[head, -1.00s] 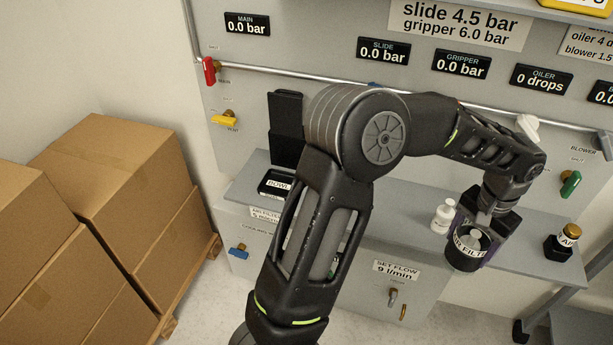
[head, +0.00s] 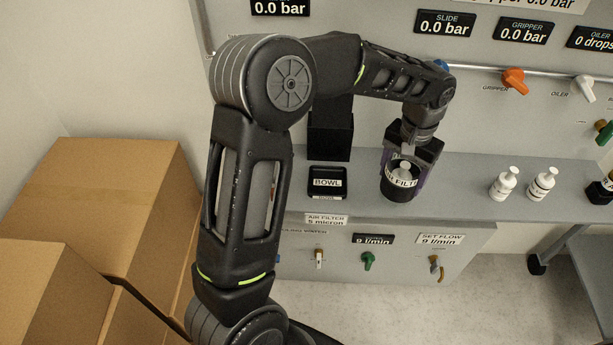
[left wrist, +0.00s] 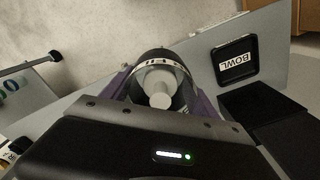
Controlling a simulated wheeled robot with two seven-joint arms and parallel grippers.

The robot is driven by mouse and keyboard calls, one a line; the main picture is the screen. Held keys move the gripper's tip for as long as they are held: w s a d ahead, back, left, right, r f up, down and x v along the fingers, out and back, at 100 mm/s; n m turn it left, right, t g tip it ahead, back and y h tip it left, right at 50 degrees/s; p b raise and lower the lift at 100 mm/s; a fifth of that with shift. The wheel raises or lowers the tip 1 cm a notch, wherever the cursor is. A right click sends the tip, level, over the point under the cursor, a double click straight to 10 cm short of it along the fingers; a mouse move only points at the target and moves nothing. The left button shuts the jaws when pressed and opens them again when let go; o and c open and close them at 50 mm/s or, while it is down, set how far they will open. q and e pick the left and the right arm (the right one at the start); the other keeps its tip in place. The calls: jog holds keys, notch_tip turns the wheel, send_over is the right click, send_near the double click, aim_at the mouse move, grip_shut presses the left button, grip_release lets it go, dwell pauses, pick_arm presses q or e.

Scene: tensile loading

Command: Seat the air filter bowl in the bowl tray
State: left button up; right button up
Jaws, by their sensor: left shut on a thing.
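The air filter bowl (head: 397,188) is a dark cup with a white label band and a pale piece inside. My left gripper (head: 404,172) is shut on it, with a purplish finger on each side. The bowl is upright, over the grey shelf and right of the tray; I cannot tell its exact height. The bowl tray (head: 327,181) is a small black square tray labelled BOWL, and it is empty. In the left wrist view the bowl (left wrist: 158,85) sits between the fingers, and the tray (left wrist: 235,60) is at the upper right. My right gripper is not in view.
A black upright block (head: 330,135) stands behind the tray. Two white bottles (head: 504,183) and a dark bottle (head: 603,189) stand on the shelf (head: 460,190) further right. Valves line the panel behind and the front below. Cardboard boxes (head: 100,200) are at the left.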

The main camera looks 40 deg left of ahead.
pick_arm(q)
jog(key=shift+a, duration=0.1)
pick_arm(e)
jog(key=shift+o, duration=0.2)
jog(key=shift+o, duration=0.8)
pick_arm(q)
jog(key=shift+a+r, duration=0.15)
jog(key=shift+a, duration=0.15)
pick_arm(e)
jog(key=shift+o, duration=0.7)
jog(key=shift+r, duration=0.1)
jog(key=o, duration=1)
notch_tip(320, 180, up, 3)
jog(key=p, duration=0.3)
pick_arm(q)
jog(key=s+a+r+n, duration=0.1)
jog(key=s+a+r, duration=0.1)
jog(key=a, duration=0.6)
jog(key=s+a+r+n, duration=0.2)
jog(key=a+r, duration=0.1)
jog(key=a, duration=0.5)
jog(key=shift+a, duration=0.25)
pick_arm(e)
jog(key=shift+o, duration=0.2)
pick_arm(q)
jog(key=shift+f, duration=0.1)
